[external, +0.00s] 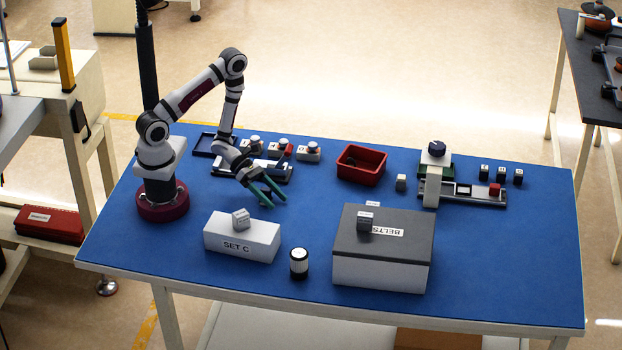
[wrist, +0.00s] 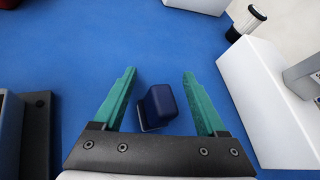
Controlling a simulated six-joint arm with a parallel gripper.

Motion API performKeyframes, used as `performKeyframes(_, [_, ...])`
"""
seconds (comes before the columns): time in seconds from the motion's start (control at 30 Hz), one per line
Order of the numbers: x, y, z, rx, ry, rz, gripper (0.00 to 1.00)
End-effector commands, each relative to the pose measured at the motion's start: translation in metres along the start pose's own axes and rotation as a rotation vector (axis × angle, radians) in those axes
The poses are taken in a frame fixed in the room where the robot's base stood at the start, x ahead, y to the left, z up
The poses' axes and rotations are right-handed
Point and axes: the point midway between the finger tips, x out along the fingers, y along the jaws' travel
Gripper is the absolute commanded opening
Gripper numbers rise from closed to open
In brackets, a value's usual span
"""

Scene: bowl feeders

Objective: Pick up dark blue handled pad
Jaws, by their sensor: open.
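The dark blue handled pad (wrist: 161,103) lies on the blue table in the wrist view, a raised block on a thin dark base. It sits between the two green fingers of my gripper (wrist: 159,74), nearer the palm than the tips in the picture. My gripper (external: 277,200) is open and points down at the table in the external view, behind the SET C box. I cannot make out the pad clearly in the external view. Its height relative to the fingers is hard to tell.
The white SET C box (external: 241,246) with a grey cube (external: 240,219) on top stands close in front of my gripper. A black-and-white cylinder (external: 299,263) and the BELTS box (external: 381,267) are to the right. A red bin (external: 361,165) and a row of button units (external: 308,151) lie behind.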

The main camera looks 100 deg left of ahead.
Motion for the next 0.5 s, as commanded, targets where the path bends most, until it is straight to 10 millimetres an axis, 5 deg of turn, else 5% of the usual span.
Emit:
performKeyframes(0.2, [0.0013, 0.0002, 0.0001, 0.0, 0.0, 0.001, 0.72])
performKeyframes(0.5, [0.001, 0.0002, 0.0001, 0.0, 0.0, 0.001, 0.18])
